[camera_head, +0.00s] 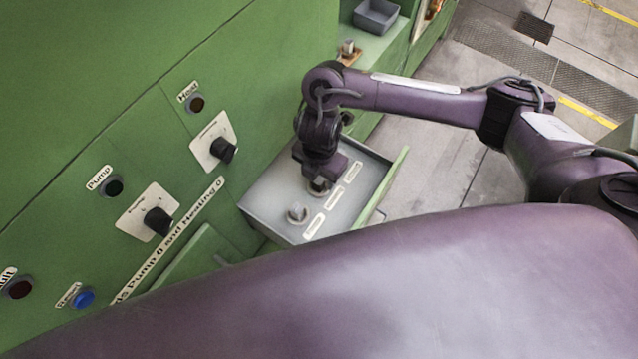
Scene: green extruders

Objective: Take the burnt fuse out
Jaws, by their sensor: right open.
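An open grey drawer (268,222) sticks out of the green machine and carries a row of white labels (335,199). A pale round fuse (297,213) stands in the drawer by the nearest label. A second round fuse (320,189) shows just under my right gripper (319,180), by the middle label. My right gripper points down and is open; its fingers are mostly hidden, and I cannot tell whether they touch that fuse. The spot by the farthest label is hidden behind the gripper. I cannot tell which fuse is burnt. My left gripper is out of view.
The green panel at left has black knobs (158,221) and buttons, including a blue one (82,298). A grey bin (376,16) stands on a green ledge at the top, near a small fitting on a brown base (348,52). Grey floor lies right of the drawer.

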